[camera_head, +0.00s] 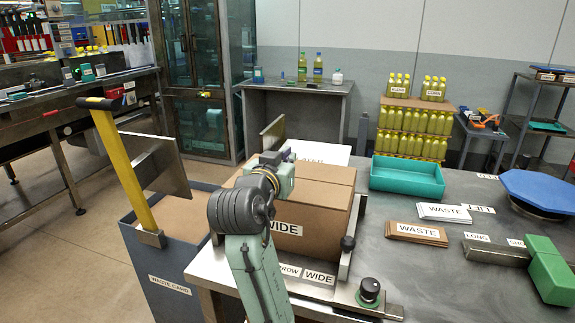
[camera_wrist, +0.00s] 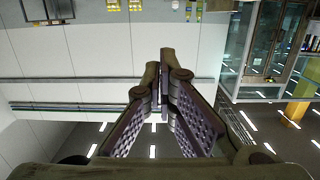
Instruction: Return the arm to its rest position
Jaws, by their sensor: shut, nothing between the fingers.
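My arm rises from the bottom of the head view and bends over the left side of a cardboard box marked WIDE (camera_head: 317,210). The fingers of my gripper are hidden in that view behind my own wrist. In the wrist view my gripper (camera_wrist: 165,75) has its two fingers drawn together at the tips, with nothing between them. Beyond the fingers the wrist view shows the wall, ceiling lights and a glass cabinet (camera_wrist: 268,45), all upside down. No object touches the fingers there.
A steel bench (camera_head: 445,285) holds the box, a teal tray (camera_head: 405,182), WASTE cards (camera_head: 418,234), a black knob (camera_head: 369,290) and green-ended block (camera_head: 550,270).

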